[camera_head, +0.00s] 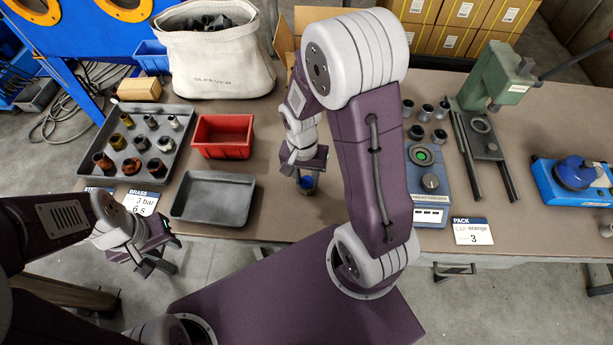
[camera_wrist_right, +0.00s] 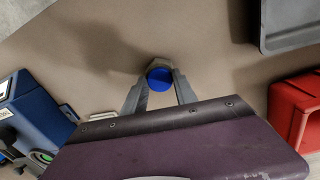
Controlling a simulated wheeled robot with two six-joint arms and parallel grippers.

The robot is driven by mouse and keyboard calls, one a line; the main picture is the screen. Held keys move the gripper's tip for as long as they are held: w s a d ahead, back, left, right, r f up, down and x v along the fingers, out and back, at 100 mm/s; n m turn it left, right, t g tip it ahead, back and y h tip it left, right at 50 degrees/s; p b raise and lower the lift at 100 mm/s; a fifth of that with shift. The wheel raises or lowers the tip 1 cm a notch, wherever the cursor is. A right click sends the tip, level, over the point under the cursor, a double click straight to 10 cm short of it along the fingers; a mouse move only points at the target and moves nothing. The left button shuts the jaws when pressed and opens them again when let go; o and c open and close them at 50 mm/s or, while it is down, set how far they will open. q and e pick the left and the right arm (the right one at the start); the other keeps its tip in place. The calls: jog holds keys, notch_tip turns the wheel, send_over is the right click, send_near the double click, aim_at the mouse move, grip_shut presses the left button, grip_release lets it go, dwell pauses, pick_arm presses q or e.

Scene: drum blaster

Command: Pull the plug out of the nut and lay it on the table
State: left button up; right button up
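A grey nut (camera_wrist_right: 157,63) with a round blue plug (camera_wrist_right: 160,80) in it shows between the fingertips of my right gripper (camera_wrist_right: 161,75) in the right wrist view. The fingers flank it closely on both sides. I cannot tell whether they press on it, or whether the nut rests on the table. In the head view the blue plug (camera_head: 307,183) shows just below my right gripper (camera_head: 305,178), mostly hidden. My left gripper (camera_head: 157,267) is in front of the table's near edge, empty, with its fingers apart.
On the table (camera_head: 285,215) are a grey tray (camera_head: 186,112) of several fittings, a red bin (camera_head: 222,153), an empty dark tray (camera_head: 176,205) and a blue checker device (camera_head: 432,200). A press (camera_head: 490,95) stands at right. Bare table lies around the right gripper.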

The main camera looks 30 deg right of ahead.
grip_shut()
jog(key=shift+r+p, duration=3.45)
jog(key=shift+r, duration=0.05)
